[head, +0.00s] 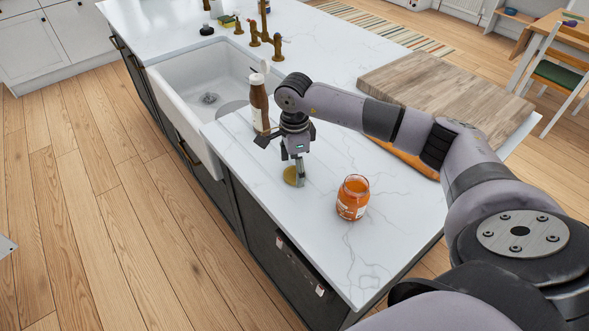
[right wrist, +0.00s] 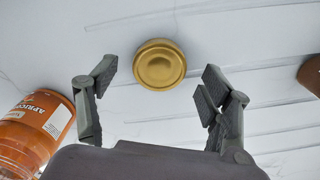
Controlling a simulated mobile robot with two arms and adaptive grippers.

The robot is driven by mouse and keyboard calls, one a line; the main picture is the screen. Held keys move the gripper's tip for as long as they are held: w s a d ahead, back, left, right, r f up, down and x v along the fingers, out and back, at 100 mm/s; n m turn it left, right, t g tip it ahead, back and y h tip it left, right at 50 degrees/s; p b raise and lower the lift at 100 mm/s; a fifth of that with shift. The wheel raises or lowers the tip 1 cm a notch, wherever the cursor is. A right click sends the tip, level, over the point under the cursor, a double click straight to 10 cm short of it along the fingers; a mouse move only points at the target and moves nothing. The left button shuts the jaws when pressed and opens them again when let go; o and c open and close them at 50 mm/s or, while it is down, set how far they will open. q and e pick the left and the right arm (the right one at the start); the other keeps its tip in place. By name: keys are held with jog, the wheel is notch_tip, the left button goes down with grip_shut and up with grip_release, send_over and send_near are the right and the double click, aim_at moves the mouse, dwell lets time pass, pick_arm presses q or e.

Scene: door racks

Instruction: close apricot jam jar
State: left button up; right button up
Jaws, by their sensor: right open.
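The apricot jam jar (head: 353,198) stands without a lid on the white counter, to the right of my right gripper. It also shows at the left edge of the right wrist view (right wrist: 32,132), with part of its label readable. A round gold lid (right wrist: 160,65) lies on the counter; in the head view (head: 290,176) my gripper partly hides it. My right gripper (head: 299,174) points down over the lid. In the right wrist view its fingers (right wrist: 157,100) are spread and empty, with the lid ahead between them and apart from both. My left gripper is not in view.
A brown bottle (head: 259,104) stands behind my right gripper, beside the white sink (head: 193,90). A wooden board (head: 440,90) lies at the back right. The counter (head: 320,255) in front of the jar is clear up to its edge.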

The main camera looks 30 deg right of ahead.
jog(key=shift+f, duration=0.5)
jog(key=shift+c, duration=0.4)
jog(key=c, duration=0.7)
